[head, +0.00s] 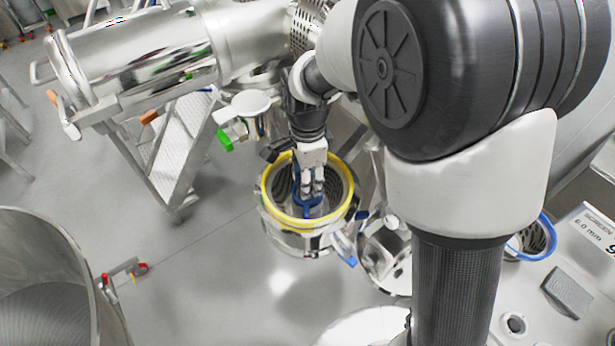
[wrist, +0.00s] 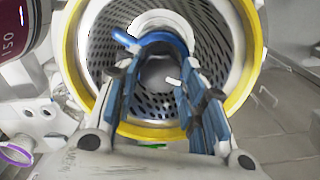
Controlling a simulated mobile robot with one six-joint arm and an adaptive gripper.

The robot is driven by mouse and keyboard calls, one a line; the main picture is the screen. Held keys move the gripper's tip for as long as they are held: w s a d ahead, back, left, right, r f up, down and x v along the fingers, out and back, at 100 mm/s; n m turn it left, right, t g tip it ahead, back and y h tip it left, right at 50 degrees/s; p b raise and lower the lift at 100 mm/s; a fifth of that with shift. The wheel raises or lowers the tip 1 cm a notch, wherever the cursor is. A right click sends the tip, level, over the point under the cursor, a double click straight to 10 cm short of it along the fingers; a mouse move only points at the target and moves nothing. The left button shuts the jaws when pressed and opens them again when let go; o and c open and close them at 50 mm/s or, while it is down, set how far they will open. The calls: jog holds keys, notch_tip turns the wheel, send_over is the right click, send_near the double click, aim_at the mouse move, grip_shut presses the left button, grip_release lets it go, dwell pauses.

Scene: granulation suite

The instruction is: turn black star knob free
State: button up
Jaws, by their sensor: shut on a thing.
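A yellow-rimmed round bowl (head: 349,206) with a perforated inner wall stands open below my arm. It fills the upper wrist view with its yellow rim (wrist: 240,85). My gripper (head: 312,190) reaches down inside it, and in the wrist view its fingertips (wrist: 155,66) are at the bowl's middle. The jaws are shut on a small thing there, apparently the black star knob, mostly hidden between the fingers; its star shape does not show. A blue curved part (wrist: 163,40) lies just beyond the fingertips, and blue also shows in the head view (head: 308,209).
A steel cylinder housing (head: 150,60) is at upper left, with a stepped stand (head: 170,160) beneath. A large steel drum (head: 50,270) is at lower left. At right, a bench holds a blue-rimmed screen (head: 548,228) and a "SCREEN 6.0 mm" sign (head: 590,232). Grey floor is open at left.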

jog(key=n, duration=0.4)
jog(key=shift+n, duration=0.3)
jog(key=n, duration=1.3)
jog(key=shift+n, duration=0.3)
jog(key=n, duration=1.3)
jog(key=shift+n, duration=2.1)
